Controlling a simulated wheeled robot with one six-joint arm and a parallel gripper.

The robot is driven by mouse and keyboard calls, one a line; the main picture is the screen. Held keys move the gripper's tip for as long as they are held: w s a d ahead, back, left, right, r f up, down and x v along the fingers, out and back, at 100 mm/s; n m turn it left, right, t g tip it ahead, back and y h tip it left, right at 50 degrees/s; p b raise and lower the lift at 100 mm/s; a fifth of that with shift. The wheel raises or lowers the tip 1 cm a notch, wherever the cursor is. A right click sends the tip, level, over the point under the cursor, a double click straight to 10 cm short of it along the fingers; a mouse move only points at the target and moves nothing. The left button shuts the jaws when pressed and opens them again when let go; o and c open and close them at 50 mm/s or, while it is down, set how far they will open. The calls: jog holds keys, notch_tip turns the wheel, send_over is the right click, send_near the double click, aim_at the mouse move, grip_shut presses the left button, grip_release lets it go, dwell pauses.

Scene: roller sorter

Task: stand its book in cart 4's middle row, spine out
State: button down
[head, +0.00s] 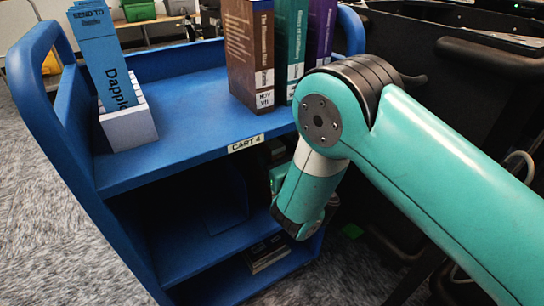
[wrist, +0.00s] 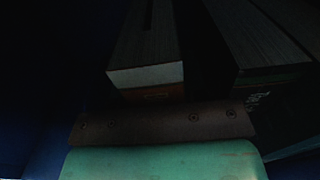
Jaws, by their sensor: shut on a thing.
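Cart 4 (head: 160,185) is a blue cart with its label on the top shelf's front edge. My gripper (wrist: 165,122) is inside the cart's middle row at the right, just under the top shelf. The head view mostly hides its fingers. In the dim wrist view it is shut on a book (wrist: 147,76), seen as a dark block with a pale band and a brownish lower strip. I cannot tell which way its spine faces or whether it touches the shelf.
Another dark book (wrist: 262,90) stands close on the right in the wrist view. Brown (head: 248,55), teal (head: 291,40) and purple books stand on the top shelf, beside a white holder (head: 128,127) with blue slips. Books (head: 266,252) lie on the bottom shelf. The middle row's left looks mostly clear.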

jog(key=shift+f+b, duration=0.45)
jog(key=shift+f, duration=0.05)
jog(key=c, duration=0.6)
grip_release()
jog(key=shift+o, duration=0.2)
jog(key=shift+s+f, duration=0.1)
